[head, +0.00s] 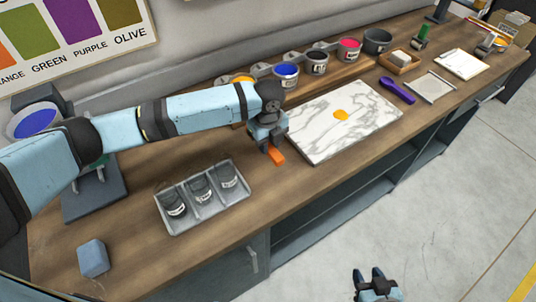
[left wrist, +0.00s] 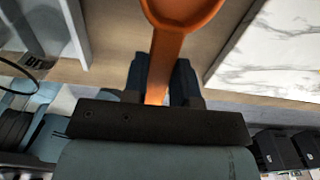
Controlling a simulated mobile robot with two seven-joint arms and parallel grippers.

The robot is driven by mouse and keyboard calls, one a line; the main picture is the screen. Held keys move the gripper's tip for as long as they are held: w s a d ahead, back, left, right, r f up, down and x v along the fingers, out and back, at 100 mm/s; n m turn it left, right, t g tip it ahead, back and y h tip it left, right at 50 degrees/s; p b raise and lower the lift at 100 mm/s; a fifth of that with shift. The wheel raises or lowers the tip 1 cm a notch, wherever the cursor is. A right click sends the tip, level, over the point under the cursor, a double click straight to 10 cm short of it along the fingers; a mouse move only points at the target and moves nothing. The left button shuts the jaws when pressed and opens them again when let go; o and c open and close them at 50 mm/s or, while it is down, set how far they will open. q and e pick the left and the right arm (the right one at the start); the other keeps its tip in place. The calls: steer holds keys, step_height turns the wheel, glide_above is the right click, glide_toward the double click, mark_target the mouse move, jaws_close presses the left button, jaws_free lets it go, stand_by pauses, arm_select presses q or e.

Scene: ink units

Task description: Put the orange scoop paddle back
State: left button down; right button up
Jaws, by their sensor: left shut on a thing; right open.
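My left gripper (head: 268,142) is shut on the orange scoop paddle (head: 277,157), just left of the marble slab. Most of the paddle is hidden by the gripper in the head view. In the left wrist view the paddle's handle (left wrist: 163,65) stands between the fingers (left wrist: 160,85) and its round bowl (left wrist: 182,9) is at the top edge. An ink pot with orange-yellow contents (head: 243,78) stands at the back, partly behind my left arm. My right gripper (head: 370,276) is open and empty at the bottom, in front of the bench.
The marble slab (head: 312,145) bears an orange ink blob (head: 340,115). A purple scoop paddle (head: 397,90) lies to its right. Several ink pots, including a blue one (head: 286,71), line the back. A grey tray (head: 182,231) with three dark cups and a blue block (head: 93,259) are at left.

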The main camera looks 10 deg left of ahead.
mark_target(268, 163)
arm_select(q)
steer(key=shift+f, duration=3.1)
steer(key=c, duration=0.9)
jaws_free()
step_height(268, 163, up, 12)
steer(key=shift+r+b, duration=0.1)
steer(key=shift+b, duration=0.35)
